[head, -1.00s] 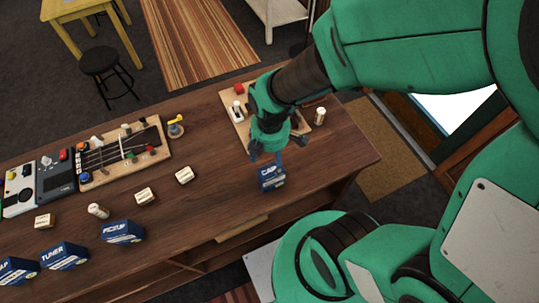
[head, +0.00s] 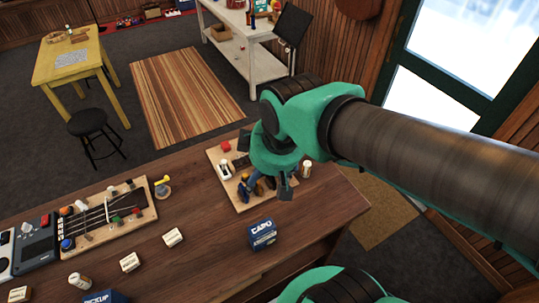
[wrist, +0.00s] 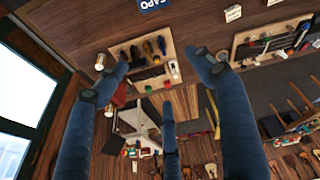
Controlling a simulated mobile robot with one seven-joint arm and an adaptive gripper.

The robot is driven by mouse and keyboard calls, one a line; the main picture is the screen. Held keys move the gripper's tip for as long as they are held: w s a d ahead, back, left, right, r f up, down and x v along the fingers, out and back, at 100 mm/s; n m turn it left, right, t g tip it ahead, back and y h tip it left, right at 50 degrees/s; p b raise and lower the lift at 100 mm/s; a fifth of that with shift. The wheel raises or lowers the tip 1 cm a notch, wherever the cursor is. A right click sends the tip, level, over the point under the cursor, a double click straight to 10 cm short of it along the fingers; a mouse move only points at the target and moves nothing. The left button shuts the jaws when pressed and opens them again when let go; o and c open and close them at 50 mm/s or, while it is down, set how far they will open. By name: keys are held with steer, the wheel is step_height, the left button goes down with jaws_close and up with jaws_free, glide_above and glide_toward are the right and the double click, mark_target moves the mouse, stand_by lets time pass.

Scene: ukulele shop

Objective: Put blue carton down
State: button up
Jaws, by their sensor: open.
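The blue carton (head: 263,234), labelled CAPO, stands on the dark wooden counter (head: 200,262) near its right end. In the wrist view the carton (wrist: 152,4) shows only in part at the top edge. My gripper (head: 270,188) is above and behind the carton, over the tool board, apart from the carton. In the wrist view its dark fingers (wrist: 160,75) are spread wide with nothing between them.
A wooden board with tools (head: 228,172) lies behind the carton, with a small cylinder (head: 305,169) at its right. An instrument-neck board (head: 106,215), small blocks (head: 172,237) and another blue carton (head: 103,297) are to the left. Counter around the CAPO carton is clear.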

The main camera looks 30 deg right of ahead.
steer(key=s+r+m+t, duration=0.1)
steer(key=s+r+m, duration=0.2)
steer(key=r+m, duration=0.2)
step_height(320, 180, up, 2)
steer(key=shift+s+d+t, duration=0.25)
steer(key=shift+t, duration=0.05)
steer(key=shift+f, duration=0.1)
step_height(320, 180, down, 11)
steer(key=b, duration=1.1)
steer(key=shift+f+b, duration=0.2)
steer(key=shift+b, duration=0.1)
steer(key=shift+o, duration=0.6)
steer(key=shift+w, duration=0.1)
